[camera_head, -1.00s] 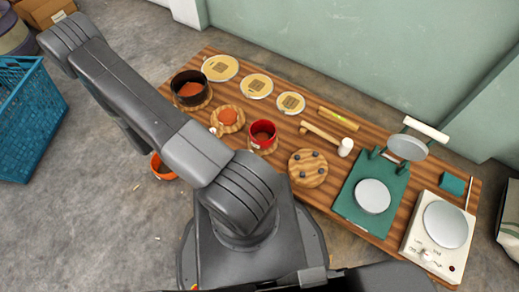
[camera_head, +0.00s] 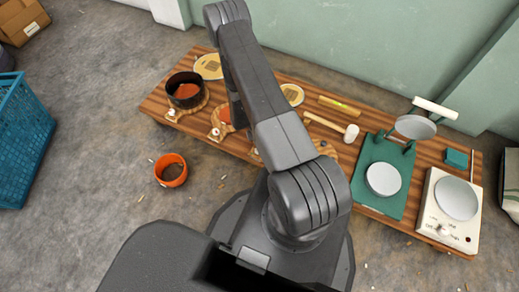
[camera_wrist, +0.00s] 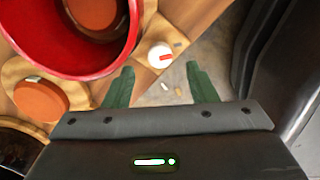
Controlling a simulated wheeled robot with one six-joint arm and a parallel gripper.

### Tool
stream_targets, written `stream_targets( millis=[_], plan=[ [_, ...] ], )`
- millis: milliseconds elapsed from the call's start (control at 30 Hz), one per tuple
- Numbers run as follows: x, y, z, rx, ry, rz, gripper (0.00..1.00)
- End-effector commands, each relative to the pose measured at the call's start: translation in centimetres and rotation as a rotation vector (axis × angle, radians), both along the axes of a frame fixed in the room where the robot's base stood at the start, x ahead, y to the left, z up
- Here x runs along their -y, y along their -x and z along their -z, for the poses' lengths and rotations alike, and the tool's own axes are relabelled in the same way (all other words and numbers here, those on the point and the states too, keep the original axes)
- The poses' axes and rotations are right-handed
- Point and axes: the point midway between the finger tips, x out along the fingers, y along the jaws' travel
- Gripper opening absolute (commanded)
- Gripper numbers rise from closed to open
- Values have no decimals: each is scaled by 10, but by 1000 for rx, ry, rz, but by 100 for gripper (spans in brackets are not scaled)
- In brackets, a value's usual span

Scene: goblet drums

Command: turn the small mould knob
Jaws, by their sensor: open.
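The small mould's knob (camera_wrist: 160,57) is a white round cap with a red mark, in the wrist view beside the red pot (camera_wrist: 75,45), which I take to be the small mould. My gripper (camera_wrist: 158,73) is open and empty, its green fingers spread. The knob shows just ahead of the fingertips, between their lines; I cannot tell the height gap or any contact.
An orange disc (camera_wrist: 42,102) on a wooden board and a dark pot (camera_wrist: 15,140) lie left in the wrist view. The head view shows a mallet (camera_head: 330,127), a green press (camera_head: 378,205) and a hotplate (camera_head: 445,225) to the right. An orange bucket (camera_head: 171,170) stands on the floor.

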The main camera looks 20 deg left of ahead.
Motion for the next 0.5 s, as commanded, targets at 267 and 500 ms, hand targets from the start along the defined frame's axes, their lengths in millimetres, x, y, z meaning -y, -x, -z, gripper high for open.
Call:
stream_targets(
  millis=[267, 500],
  plan=[
    [0, 0, 44, -1, 1, 0, 52],
    [0, 0, 51, 0, 0, 0, 52]
  ],
)
